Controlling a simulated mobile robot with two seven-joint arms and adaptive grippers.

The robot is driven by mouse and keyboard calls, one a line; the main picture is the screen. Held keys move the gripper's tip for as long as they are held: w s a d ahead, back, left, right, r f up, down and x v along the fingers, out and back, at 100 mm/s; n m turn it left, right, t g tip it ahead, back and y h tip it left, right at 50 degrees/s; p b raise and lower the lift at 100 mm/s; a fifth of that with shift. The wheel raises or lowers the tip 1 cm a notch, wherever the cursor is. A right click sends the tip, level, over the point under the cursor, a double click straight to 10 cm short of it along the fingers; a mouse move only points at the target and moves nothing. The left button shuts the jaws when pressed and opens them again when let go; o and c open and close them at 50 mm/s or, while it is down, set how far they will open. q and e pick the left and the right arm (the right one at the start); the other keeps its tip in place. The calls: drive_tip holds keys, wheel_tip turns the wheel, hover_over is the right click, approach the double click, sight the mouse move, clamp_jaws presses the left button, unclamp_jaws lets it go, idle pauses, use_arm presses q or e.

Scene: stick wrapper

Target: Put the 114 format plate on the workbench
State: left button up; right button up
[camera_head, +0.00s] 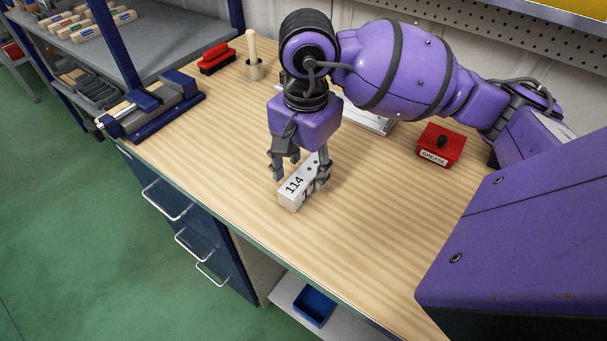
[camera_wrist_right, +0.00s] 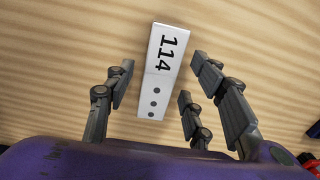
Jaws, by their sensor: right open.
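The 114 format plate (camera_head: 291,190) is a white block marked "114" with dark dots on its top. It lies on the wooden workbench (camera_head: 370,220) near the front edge. It also shows in the right wrist view (camera_wrist_right: 160,70), lying between my fingers. My right gripper (camera_head: 299,174) is above the plate, pointing down, with its fingers on both sides of it. The fingers are open, and the right wrist view (camera_wrist_right: 155,95) shows gaps between them and the plate. My left gripper is not in view.
A red "GREASE" box (camera_head: 441,146) stands at the right of the bench. A blue clamp-like device (camera_head: 152,107), a red brush-like block (camera_head: 216,58) and a wooden peg in a holder (camera_head: 253,62) are at the left and back. The bench around the plate is clear.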

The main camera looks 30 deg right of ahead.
sight(305, 177)
wheel_tip(305, 177, up, 10)
drive_tip(key=shift+s+f, duration=0.15)
drive_tip(key=shift+f, duration=0.05)
drive_tip(key=shift+r, duration=0.1)
